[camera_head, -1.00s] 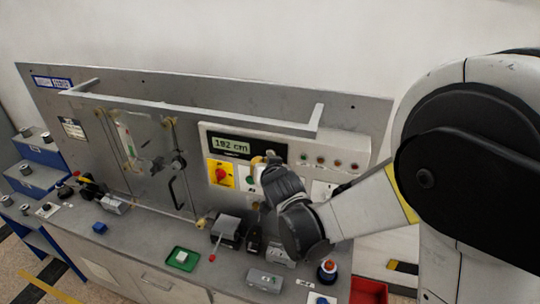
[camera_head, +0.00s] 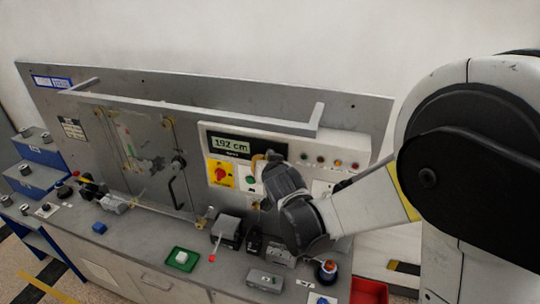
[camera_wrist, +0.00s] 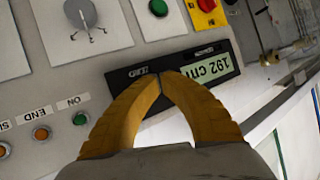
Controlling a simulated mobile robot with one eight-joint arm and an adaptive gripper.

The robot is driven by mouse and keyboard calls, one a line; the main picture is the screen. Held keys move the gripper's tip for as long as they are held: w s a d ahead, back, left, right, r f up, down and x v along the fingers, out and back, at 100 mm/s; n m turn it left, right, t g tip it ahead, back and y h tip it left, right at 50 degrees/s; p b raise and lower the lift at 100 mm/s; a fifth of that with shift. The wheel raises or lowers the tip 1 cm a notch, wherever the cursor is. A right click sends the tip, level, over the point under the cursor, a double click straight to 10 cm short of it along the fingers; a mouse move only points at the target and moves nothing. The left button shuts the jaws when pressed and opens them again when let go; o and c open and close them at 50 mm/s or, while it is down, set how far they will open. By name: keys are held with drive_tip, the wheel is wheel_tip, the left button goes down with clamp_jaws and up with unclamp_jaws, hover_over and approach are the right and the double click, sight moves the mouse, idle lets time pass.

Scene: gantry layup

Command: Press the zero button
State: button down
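The display unit (camera_head: 231,146) is a black-framed readout on the white control panel and reads 192 cm. In the wrist view the display (camera_wrist: 208,68) appears upside down. A small pale label (camera_wrist: 139,72), its lettering upside down and possibly reading ZERO, sits on the black frame beside the readout. I cannot make out a separate zero button; my fingers may hide it. My gripper (camera_wrist: 160,76) has yellow fingers that meet at the tips, with nothing seen between them. The tips overlap the frame near that label; contact is unclear. In the head view, my gripper (camera_head: 264,158) is at the display's right end.
A red knob on a yellow plate (camera_head: 221,173) is below the display. A green button (camera_wrist: 158,8) and a row of small buttons (camera_wrist: 40,133) flank the fingers. A grey rail (camera_head: 190,110) crosses above. The bench holds a green tray (camera_head: 194,265) and a red bin (camera_head: 368,290).

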drive_tip(key=shift+w+d, duration=0.15)
drive_tip(key=shift+w, duration=0.25)
idle(0.6)
drive_tip(key=shift+s, duration=0.1)
idle(0.3)
drive_tip(key=shift+s+a+b, duration=0.3)
drive_tip(key=shift+s+b, duration=0.1)
drive_tip(key=shift+s, duration=0.3)
drive_tip(key=shift+s, duration=0.1)
drive_tip(key=s, duration=0.1)
drive_tip(key=s+a, duration=0.1)
drive_tip(key=s, duration=0.2)
drive_tip(key=shift+s+a+b, duration=0.25)
drive_tip(key=shift+a+b, duration=0.05)
drive_tip(key=shift+a, duration=0.05)
